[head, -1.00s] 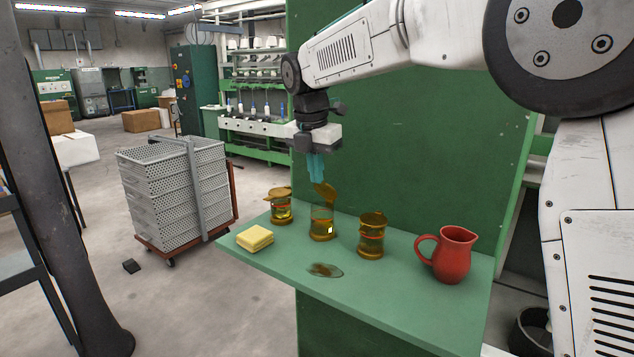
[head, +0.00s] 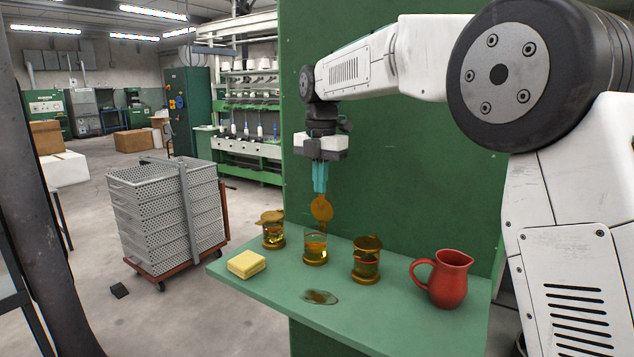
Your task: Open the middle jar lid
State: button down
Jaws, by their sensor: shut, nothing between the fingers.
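Three amber glass jars stand in a row on the green shelf. The middle jar (head: 315,249) has its round amber lid (head: 321,208) swung up, standing nearly upright at the jar's back edge. The left jar (head: 273,234) and the right jar (head: 366,263) have their lids lying across their tops. My gripper (head: 320,190) points down just above the raised lid, its teal fingers shut and empty. I cannot tell whether the fingertips touch the lid's upper edge.
A red pitcher (head: 446,279) stands at the right of the green shelf (head: 390,306). A yellow sponge (head: 246,264) lies at the left front, and a brownish stain (head: 320,297) lies in front of the jars. A green panel (head: 420,170) rises behind.

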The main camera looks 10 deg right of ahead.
dwell(0.4)
jog(key=s+a+r, duration=0.2)
jog(key=s+a, duration=0.1)
notch_tip(320, 180, up, 9)
jog(key=w+d, duration=0.2)
jog(key=w, duration=0.1)
jog(key=s+a+r, duration=0.1)
jog(key=s+a, duration=0.3)
jog(key=s, duration=0.1)
jog(key=w+d+f+t+h, duration=0.1)
jog(key=w+d+f, duration=0.1)
jog(key=f, duration=0.4)
jog(key=w+d+f+t+h, duration=0.1)
jog(key=w+d+f, duration=0.1)
jog(key=f, duration=0.4)
jog(key=shift+w+f, duration=0.15)
jog(key=shift+w, duration=0.05)
